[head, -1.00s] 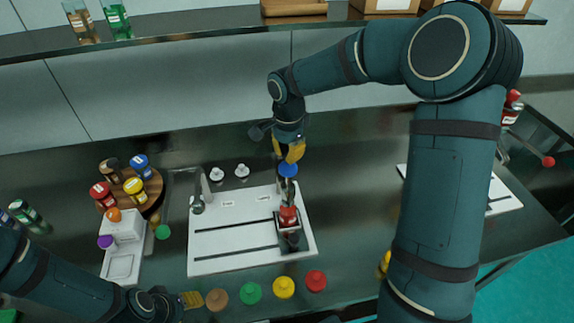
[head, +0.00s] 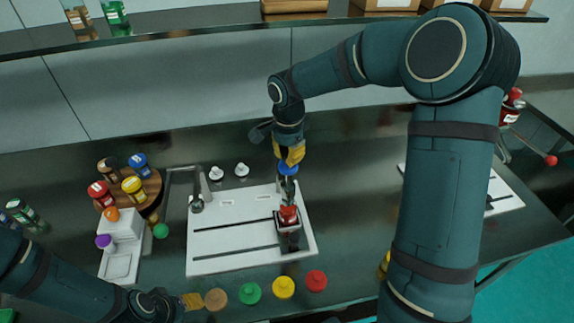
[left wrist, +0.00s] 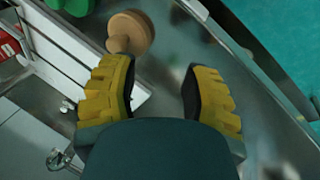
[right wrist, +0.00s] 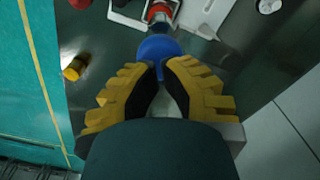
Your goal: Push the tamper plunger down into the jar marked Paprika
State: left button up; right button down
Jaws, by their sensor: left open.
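A tamper with a round blue knob (head: 287,169) stands upright above a red jar (head: 288,214) in a dark holder on the white board (head: 235,254). The jar's label is too small to read. My right gripper (head: 290,160) is just above the knob, its fingertips together. In the right wrist view the blue knob (right wrist: 158,48) sits right at the fingertips, not between the fingers; contact cannot be told for sure. My left gripper (head: 195,300) is open and empty beside a tan wooden knobbed piece (head: 216,299), which also shows in the left wrist view (left wrist: 130,32).
Green (head: 249,293), yellow (head: 283,287) and red (head: 316,280) knobbed pieces line the front edge. A round wooden stand (head: 152,188) with several jars is at left, beside a white block (head: 122,225). Two small white pieces stand behind the board.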

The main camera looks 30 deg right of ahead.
aim_at(200, 321)
pick_arm(q)
jog(key=shift+f+b, duration=0.45)
jog(key=shift+f, duration=0.15)
pick_arm(e)
jog(key=shift+f, duration=0.7)
pick_arm(q)
jog(key=shift+s+d+f+b, duration=0.1)
jog(key=shift+s+f+b, duration=0.1)
jog(key=shift+f+b, duration=0.5)
jog(key=shift+s+f+b, duration=0.25)
jog(key=shift+f+b, duration=0.45)
jog(key=shift+s+d+f+b, duration=0.1)
jog(key=shift+s+f+b, duration=0.1)
jog(key=shift+f+b, duration=0.5)
pick_arm(e)
jog(key=shift+f, duration=2.75)
pick_arm(q)
jog(key=shift+r, duration=0.1)
pick_arm(e)
jog(key=shift+r, duration=0.1)
